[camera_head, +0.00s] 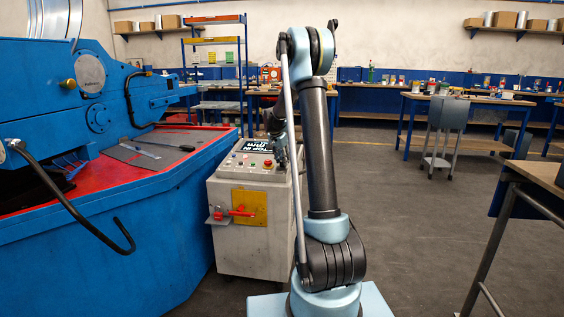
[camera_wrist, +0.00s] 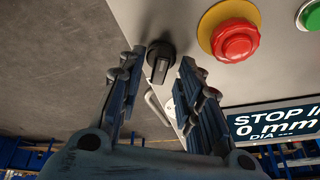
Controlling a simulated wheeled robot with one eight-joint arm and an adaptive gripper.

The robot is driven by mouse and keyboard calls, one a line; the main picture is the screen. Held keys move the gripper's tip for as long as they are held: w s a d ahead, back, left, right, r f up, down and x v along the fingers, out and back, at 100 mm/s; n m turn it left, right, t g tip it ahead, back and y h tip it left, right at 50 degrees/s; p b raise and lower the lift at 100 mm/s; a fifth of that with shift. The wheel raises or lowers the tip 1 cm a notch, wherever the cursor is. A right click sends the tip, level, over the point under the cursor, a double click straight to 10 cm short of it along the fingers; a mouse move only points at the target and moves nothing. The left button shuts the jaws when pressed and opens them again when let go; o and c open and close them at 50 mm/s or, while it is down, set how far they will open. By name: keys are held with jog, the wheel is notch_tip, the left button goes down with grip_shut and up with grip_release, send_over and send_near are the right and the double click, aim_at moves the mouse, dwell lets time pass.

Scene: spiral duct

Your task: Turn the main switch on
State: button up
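A black rotary knob (camera_wrist: 160,62) sits on the grey control panel in the wrist view, its grip bar close to upright in the picture. My gripper (camera_wrist: 158,68) is open, with one fingertip on each side of the knob and a visible gap to the left finger. The right fingertip is very near the knob; I cannot tell whether it touches. In the head view the panel tops a grey control cabinet (camera_head: 252,250), and my arm partly hides its right side. A red lever (camera_head: 240,211) on a yellow plate is on the cabinet's front. No label names the main switch.
A red mushroom button (camera_wrist: 235,40) on a yellow ring and a green button (camera_wrist: 312,16) lie right of my gripper. A display (camera_wrist: 270,122) is below them. The large blue machine (camera_head: 110,240) stands left of the cabinet. Floor to the right is open up to a table (camera_head: 540,172).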

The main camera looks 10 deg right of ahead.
jog(key=v, duration=1.1)
jog(key=shift+a+r, duration=0.2)
jog(key=shift+r, duration=0.2)
